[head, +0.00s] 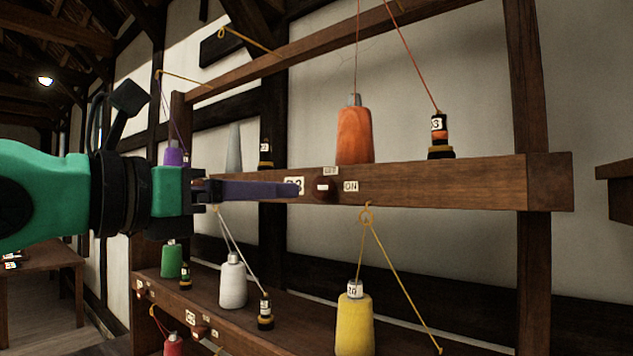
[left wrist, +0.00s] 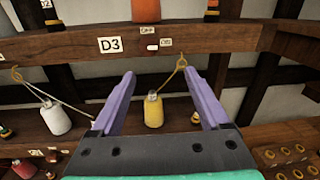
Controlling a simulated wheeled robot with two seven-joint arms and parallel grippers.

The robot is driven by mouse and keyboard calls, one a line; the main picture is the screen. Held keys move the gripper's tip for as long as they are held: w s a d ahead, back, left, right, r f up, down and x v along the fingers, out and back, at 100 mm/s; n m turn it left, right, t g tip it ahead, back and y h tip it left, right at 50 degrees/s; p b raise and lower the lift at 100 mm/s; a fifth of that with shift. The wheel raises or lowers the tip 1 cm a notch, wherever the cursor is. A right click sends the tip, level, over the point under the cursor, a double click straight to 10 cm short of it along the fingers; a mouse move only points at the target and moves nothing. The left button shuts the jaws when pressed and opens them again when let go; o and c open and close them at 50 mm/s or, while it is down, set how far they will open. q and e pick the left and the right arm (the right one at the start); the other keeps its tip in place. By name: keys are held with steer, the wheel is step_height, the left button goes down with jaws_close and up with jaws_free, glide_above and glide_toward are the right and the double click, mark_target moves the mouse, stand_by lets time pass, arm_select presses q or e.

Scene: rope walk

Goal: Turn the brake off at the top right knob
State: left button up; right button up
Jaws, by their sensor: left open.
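The dark red round knob (head: 323,188) is on the front of the upper right shelf beam. Its white mark lies level, in line with the ON label (head: 351,186); the OFF label (head: 330,171) is above it. The knob also shows in the left wrist view (left wrist: 152,48), right of the D3 label (left wrist: 110,44). My left gripper (head: 296,190) has purple fingers and points at the beam, just left of the knob in the head view. In the left wrist view (left wrist: 159,73) its fingers are open and empty, with the knob beyond and above the tips. My right gripper is out of view.
An orange cone (head: 354,135) and a dark bobbin (head: 438,137) stand on the beam above the knob. A yellow thread hangs from a hook (head: 367,216) below it, over a yellow cone (head: 354,322). A white cone (head: 233,283) stands on the lower shelf.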

arm_select(q)
steer(key=a+r+t+y, duration=0.1)
steer(key=p, duration=0.7)
glide_toward(319, 186)
steer(key=x, duration=0.8)
steer(key=shift+w+d+r, duration=0.2)
steer(key=shift+r, duration=0.05)
steer(key=shift+w+d+f, duration=0.2)
steer(key=shift+w, duration=0.15)
jaws_close()
steer(key=shift+s+n, duration=0.1)
steer(key=shift+n, duration=0.2)
